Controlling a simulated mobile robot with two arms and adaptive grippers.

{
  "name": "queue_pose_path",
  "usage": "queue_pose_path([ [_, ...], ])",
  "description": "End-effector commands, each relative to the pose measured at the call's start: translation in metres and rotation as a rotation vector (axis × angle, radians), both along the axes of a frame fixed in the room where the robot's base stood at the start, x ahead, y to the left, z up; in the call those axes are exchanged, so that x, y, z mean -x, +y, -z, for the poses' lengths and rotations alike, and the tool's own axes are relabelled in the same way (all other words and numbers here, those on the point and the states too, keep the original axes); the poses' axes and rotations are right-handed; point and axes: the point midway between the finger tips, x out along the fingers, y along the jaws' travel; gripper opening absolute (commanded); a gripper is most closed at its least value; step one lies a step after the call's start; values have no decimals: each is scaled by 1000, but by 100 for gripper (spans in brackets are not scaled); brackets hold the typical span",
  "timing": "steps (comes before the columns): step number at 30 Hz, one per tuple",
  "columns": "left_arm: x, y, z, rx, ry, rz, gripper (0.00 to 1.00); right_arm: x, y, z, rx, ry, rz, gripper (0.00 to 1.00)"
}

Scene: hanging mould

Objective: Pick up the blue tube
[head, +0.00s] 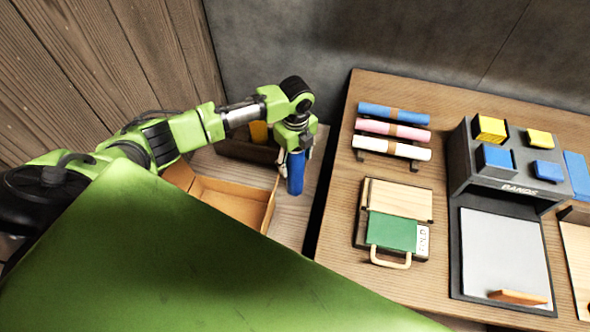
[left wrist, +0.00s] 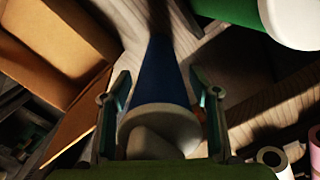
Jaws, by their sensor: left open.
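The blue tube (head: 296,175) stands upright beside the open cardboard box, below my left gripper (head: 294,148). In the left wrist view the blue tube (left wrist: 160,72), with a pale rounded end, lies between the two fingers of my left gripper (left wrist: 160,82). The fingers are open, one on each side of the tube. A gap shows beside the blue body; I cannot tell whether they touch the pale end. The gripper hides the tube's top in the head view. My right gripper is not in view.
An open cardboard box (head: 235,203) is left of the tube. A wooden table (head: 335,215) at right holds blue, pink and white rolls (head: 388,130), a green case (head: 392,232) and a dark rack (head: 500,183). A green tube with a white end (left wrist: 225,9) is close by.

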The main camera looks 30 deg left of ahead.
Motion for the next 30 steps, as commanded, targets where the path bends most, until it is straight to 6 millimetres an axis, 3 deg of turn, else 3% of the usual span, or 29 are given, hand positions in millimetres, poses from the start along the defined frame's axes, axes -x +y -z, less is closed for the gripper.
queue_pose_path([
  [2,0,0,0,0,0,0,56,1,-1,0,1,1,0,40],
  [3,0,0,0,0,0,0,51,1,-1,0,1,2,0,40],
  [9,0,0,0,0,0,0,0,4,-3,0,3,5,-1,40],
  [20,-2,0,-10,1,-4,0,0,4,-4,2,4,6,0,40],
  [30,-2,0,-75,1,-6,0,0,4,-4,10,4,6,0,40],
])
